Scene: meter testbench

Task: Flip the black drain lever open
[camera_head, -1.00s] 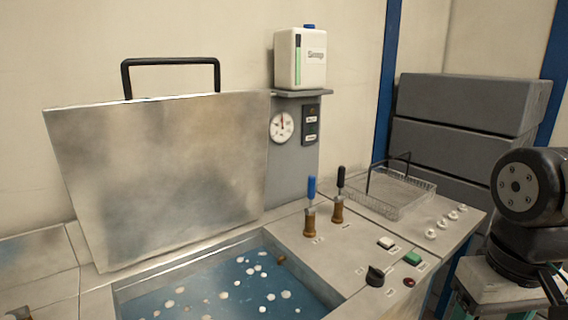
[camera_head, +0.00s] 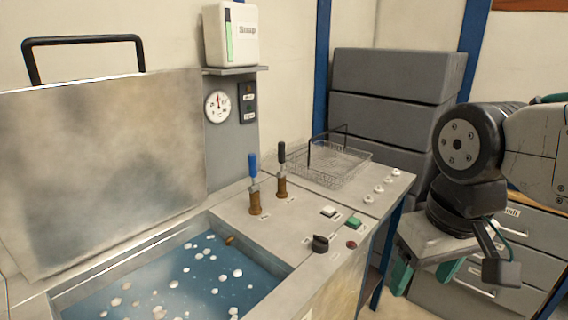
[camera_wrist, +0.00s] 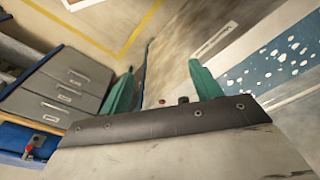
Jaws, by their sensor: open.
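The black drain lever (camera_head: 281,153) stands upright on a brass valve on the bench top, to the right of a similar blue lever (camera_head: 253,166). My gripper (camera_head: 424,277) is at the right in the head view, well apart from the levers and lower than the bench top. Its green fingers are spread and empty. In the wrist view my gripper (camera_wrist: 160,85) shows both green fingers wide apart, with nothing between them at close range. The levers cannot be made out in the wrist view.
An open tank (camera_head: 75,295) of blue water with floating white pieces has a raised metal lid (camera_head: 100,165). A wire basket (camera_head: 325,165), a black knob (camera_head: 320,243) and a green button (camera_head: 352,223) are on the bench. Grey drawers (camera_wrist: 65,85) stand to one side.

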